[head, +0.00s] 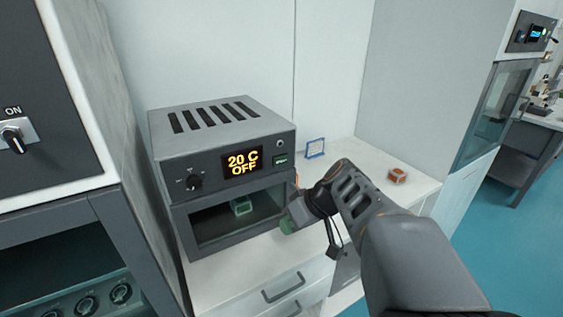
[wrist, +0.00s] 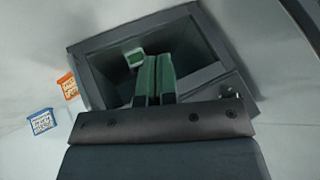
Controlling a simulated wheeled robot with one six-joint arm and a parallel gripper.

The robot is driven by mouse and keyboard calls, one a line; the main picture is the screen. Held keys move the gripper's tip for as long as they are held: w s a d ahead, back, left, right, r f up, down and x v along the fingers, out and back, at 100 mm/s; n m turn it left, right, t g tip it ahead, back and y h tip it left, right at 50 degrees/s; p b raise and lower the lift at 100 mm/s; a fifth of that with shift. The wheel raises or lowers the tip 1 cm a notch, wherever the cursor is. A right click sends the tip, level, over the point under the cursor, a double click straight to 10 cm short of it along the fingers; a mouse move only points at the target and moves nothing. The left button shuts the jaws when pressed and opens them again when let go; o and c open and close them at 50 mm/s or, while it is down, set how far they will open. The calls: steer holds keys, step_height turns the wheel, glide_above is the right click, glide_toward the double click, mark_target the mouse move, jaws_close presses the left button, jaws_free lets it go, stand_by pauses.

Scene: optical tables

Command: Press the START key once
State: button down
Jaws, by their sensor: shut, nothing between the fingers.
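A grey oven (head: 225,130) stands on the white counter, with a lit display reading 20 C OFF (head: 243,161). A small green key (head: 281,160) sits right of the display; its lettering is too small to read, so I cannot tell for sure that it is START. A round knob (head: 193,182) is to the left. My gripper (head: 287,226) is shut and empty, low near the right front of the oven chamber, below the green key. In the wrist view its green fingers (wrist: 155,78) are together before the chamber opening. The key is not discernible there.
A small green-and-white item (head: 241,206) sits in the oven chamber and shows in the wrist view (wrist: 135,58). A blue-framed item (head: 315,148) and an orange-brown block (head: 397,175) are on the counter. A tall cabinet (head: 75,110) stands close on the left.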

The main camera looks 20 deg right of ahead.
mark_target(281, 161)
steer(key=w+d+r+n+t+y, duration=0.2)
steer(key=w+d+r+t, duration=0.2)
steer(key=d+r, duration=0.2)
steer(key=shift+d+n+t+y, duration=0.3)
steer(key=shift+d+n, duration=0.1)
steer(key=shift+d, duration=0.2)
steer(key=shift+w, duration=0.1)
steer(key=w+a+p, duration=0.1)
steer(key=w+p, duration=0.1)
steer(key=w, duration=0.6)
steer(key=shift+w, duration=0.35)
steer(key=shift+w+f, duration=0.1)
steer(key=shift+w, duration=0.15)
stand_by(1.5)
